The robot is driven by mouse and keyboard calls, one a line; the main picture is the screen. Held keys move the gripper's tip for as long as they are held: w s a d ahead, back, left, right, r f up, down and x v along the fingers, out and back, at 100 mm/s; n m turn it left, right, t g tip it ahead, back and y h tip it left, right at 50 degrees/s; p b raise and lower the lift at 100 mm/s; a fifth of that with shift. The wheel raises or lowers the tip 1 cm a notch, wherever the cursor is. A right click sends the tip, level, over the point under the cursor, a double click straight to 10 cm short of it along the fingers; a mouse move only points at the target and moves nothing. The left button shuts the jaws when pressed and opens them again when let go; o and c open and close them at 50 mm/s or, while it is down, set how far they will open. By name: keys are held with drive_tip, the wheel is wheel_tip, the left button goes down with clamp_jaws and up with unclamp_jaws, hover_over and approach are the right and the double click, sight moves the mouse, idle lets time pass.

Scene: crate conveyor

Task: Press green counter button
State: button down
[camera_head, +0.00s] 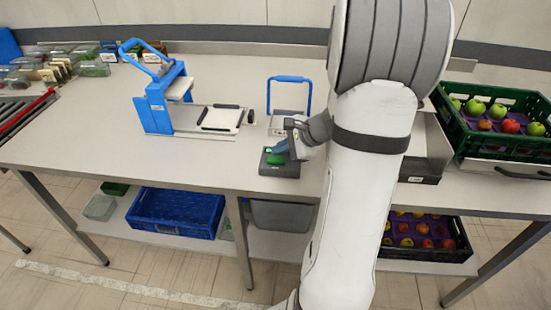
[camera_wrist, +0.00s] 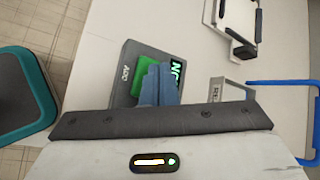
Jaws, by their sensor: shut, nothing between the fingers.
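The green button (camera_head: 276,159) sits on a dark box (camera_head: 279,171) near the front edge of the counter. In the wrist view the green button (camera_wrist: 145,67) is partly hidden behind my fingers, and the dark box (camera_wrist: 128,52) carries white and green lettering. My gripper (camera_head: 281,147) is shut and empty, with its blue fingertips over the button. It also shows in the wrist view (camera_wrist: 159,85). I cannot tell whether the fingertips touch the button.
A blue lever press (camera_head: 157,105) stands to the left, and a blue-handled device (camera_head: 289,95) stands behind the button. A green crate of apples (camera_head: 500,150) is at the right. A blue crate (camera_head: 177,208) lies on the lower shelf. The counter (camera_head: 215,165) is clear left of the button.

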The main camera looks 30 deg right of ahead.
sight(280, 159)
drive_tip(key=shift+f+b, duration=0.4)
drive_tip(key=shift+f+b, duration=0.5)
drive_tip(key=shift+b, duration=0.05)
idle(0.6)
drive_tip(key=shift+r, duration=0.1)
drive_tip(key=shift+r+p, duration=0.65)
drive_tip(key=shift+r, duration=0.2)
drive_tip(key=shift+r+p, duration=1.85)
drive_tip(key=shift+r, duration=0.7)
